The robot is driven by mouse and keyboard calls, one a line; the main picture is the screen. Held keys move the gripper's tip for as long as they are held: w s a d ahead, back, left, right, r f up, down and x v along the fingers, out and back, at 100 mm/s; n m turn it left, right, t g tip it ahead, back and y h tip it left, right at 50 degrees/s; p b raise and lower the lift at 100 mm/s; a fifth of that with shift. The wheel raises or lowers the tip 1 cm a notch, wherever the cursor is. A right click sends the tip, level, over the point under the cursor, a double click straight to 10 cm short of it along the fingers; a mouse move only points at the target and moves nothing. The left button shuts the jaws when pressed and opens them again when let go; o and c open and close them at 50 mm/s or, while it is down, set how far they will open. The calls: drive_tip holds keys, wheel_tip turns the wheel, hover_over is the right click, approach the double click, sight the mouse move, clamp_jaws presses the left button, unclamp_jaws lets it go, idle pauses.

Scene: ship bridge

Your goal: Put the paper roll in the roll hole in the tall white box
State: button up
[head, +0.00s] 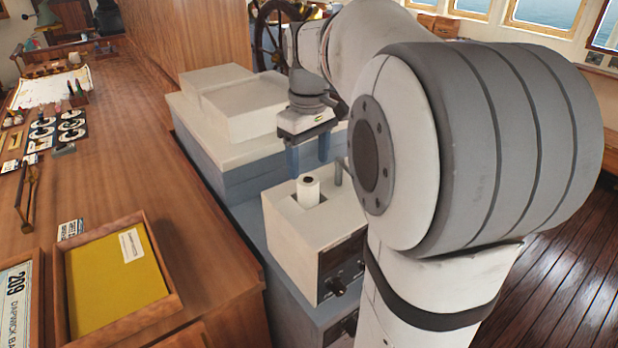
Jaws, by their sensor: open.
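A white paper roll (308,192) with a dark core stands upright in the square hole in the top of the tall white box (290,232). The lower part of the roll is hidden inside the hole. My gripper (309,163) points down just above and behind the roll in the picture, with its two bluish fingers apart. I see nothing between the fingers, and they look clear of the roll. My arm hides the right side of the box.
A low white stepped console (225,105) stands behind the box. A short grey post (338,172) rises at the box's back right. At left, a wooden counter (130,150) holds a tray with a yellow folder (115,285), charts and tools. Wooden floor lies at right.

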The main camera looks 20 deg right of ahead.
wheel_tip(320, 180, up, 6)
drive_tip(key=shift+f, duration=0.1)
idle(0.6)
